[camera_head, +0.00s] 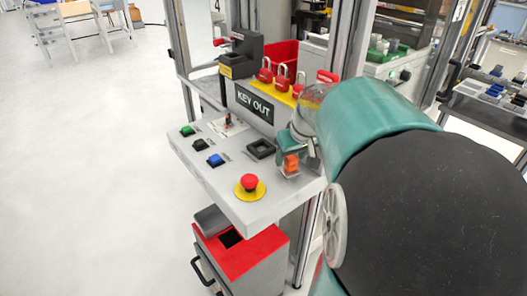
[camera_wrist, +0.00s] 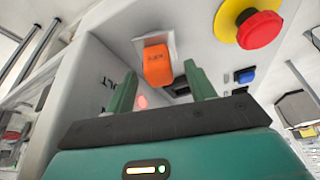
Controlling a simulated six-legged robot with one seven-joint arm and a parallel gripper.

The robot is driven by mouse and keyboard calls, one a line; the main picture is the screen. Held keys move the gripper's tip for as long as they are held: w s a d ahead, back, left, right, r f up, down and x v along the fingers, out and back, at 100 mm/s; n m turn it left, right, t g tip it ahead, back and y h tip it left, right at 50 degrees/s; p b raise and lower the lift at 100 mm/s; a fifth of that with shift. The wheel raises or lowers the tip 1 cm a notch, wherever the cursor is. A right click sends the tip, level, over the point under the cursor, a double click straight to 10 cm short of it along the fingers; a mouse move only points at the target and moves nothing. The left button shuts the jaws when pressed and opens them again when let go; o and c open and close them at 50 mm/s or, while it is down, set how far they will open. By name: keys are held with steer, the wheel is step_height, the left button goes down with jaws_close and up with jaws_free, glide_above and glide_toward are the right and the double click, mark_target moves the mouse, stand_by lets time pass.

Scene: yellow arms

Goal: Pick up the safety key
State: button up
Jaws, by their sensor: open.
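The safety key is an orange block-shaped piece marked "KEY" (camera_wrist: 157,66), set against a pale plate on the grey panel in the wrist view. It also shows in the head view as a small orange piece (camera_head: 291,164) at the right side of the console, partly hidden by my gripper. My gripper (camera_wrist: 161,72) is open and empty, with one green finger to each side of the key in the picture. I see no finger touching it, and cannot tell the remaining depth gap. In the head view my gripper (camera_head: 290,150) is at the key, partly hidden by my arm.
The console (camera_head: 205,165) carries a red emergency button (camera_head: 249,182), green, black and blue push buttons and a square black socket (camera_head: 261,149). Behind are a "KEY OUT" sign (camera_head: 254,104) and red padlocks (camera_head: 283,77). A red-topped box (camera_head: 243,254) stands below.

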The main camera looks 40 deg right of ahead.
steer(key=shift+w+f, duration=0.2)
steer(key=shift+f, duration=0.35)
steer(key=c, duration=1.1)
steer(key=shift+r, duration=0.15)
